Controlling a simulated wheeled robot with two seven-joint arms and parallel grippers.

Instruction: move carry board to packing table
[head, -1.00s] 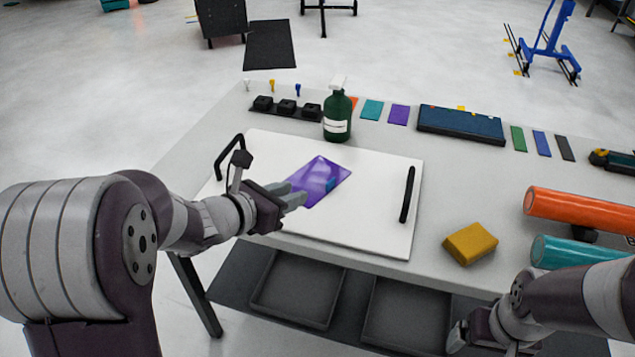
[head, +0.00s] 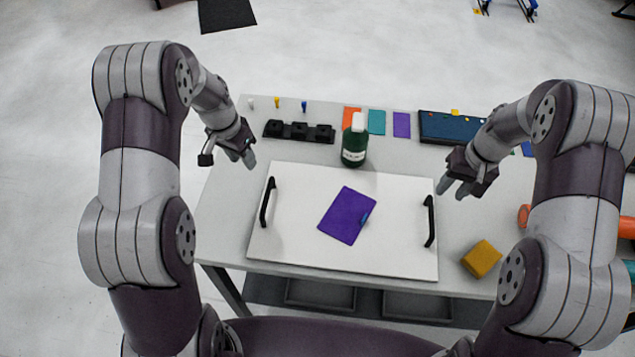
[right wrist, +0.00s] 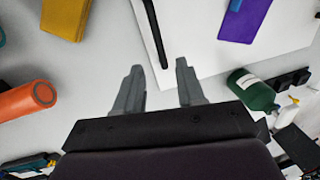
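The white carry board (head: 290,235) lies flat on the table, with a black handle at each side. A purple card (head: 347,215) with a small blue piece at its edge lies on it. My left gripper (head: 250,161) is above the table beyond the board's far left corner, apart from the left handle (head: 267,202); its finger gap is hard to see. My right gripper (head: 453,189) is open and empty, above and just beyond the right handle (head: 429,221). In the right wrist view its two fingers (right wrist: 158,88) stand apart, and a handle (right wrist: 157,32) shows ahead of them.
A green bottle (head: 354,146) stands just behind the board. A yellow block (head: 481,259) lies right of it. A black holder (head: 298,132), coloured swatches and a dark blue case (head: 440,127) line the back. An orange roll (right wrist: 28,101) lies at the right.

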